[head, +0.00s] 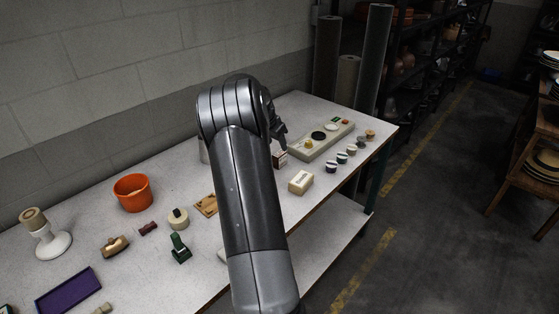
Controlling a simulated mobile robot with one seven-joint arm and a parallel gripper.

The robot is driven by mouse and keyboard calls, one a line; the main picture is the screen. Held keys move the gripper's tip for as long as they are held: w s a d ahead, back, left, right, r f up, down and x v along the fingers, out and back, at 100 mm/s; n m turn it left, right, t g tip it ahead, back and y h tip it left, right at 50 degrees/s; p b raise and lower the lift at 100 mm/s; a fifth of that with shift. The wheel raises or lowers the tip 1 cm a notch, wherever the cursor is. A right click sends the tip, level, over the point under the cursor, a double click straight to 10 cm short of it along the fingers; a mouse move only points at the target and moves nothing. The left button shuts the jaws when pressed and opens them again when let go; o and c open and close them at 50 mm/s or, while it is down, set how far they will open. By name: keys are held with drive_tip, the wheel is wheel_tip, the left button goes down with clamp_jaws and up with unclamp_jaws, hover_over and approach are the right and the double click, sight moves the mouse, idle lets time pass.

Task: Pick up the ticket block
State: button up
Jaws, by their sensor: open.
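A cream block with dark lettering (300,182), which looks like the ticket block, lies near the front edge of the white table, right of my arm. A small brown and white box (280,159) stands just behind it, partly hidden by my arm; I cannot read either label. My gripper (280,143) is open, above the table beyond the cream block and close to the small box. My forearm hides part of the gripper, and no hold on anything shows.
A long pale panel with coloured buttons (320,141) lies behind the cream block. Several small dark-sided pots (342,158) line the right front edge. An orange bucket (133,192), green stapler-like tool (180,248) and purple tray (68,290) are left of my arm.

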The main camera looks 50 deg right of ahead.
sight(279, 154)
drive_tip(key=x, duration=0.5)
drive_tip(key=shift+f, duration=0.2)
drive_tip(key=shift+w+x, duration=0.25)
drive_tip(key=shift+x, duration=1.15)
drive_tip(key=shift+w+x, duration=0.25)
drive_tip(key=shift+x, duration=1.1)
drive_tip(key=shift+c, duration=0.4)
drive_tip(key=c, duration=1)
drive_tip(key=shift+r, duration=0.15)
